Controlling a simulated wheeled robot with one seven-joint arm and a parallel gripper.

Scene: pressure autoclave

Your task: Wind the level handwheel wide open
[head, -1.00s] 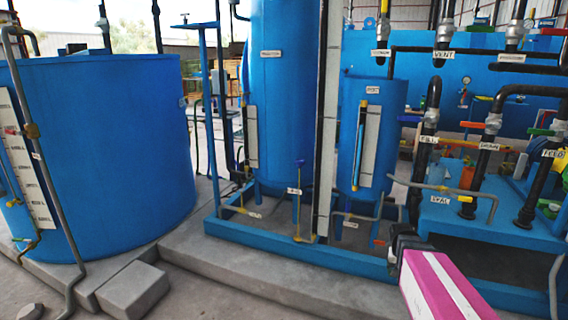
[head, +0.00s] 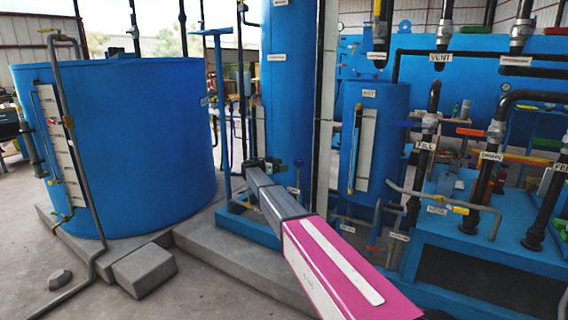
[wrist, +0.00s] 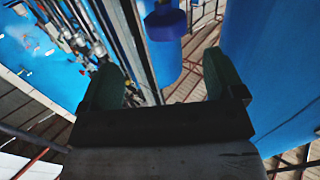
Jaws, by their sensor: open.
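A small blue handwheel (head: 298,163) tops a thin upright pipe in front of the tall blue column, with a small white tag below it that I cannot read clearly. I take it to be the level handwheel. In the wrist view a blue knob-like wheel (wrist: 165,22) shows at the top, beyond the fingertips and roughly between them; it seems to be the same wheel. My gripper (head: 262,165) is just left of the wheel in the head view. Its two dark green fingers (wrist: 164,75) are apart, with nothing held between them. How far the wheel is in depth is unclear.
A large open blue tank (head: 120,150) stands left on a concrete plinth, with a concrete block (head: 145,270) before it. A smaller blue vessel (head: 375,140) stands right of the wheel. Pipes with labelled valves, such as FILL (head: 425,146), crowd the right.

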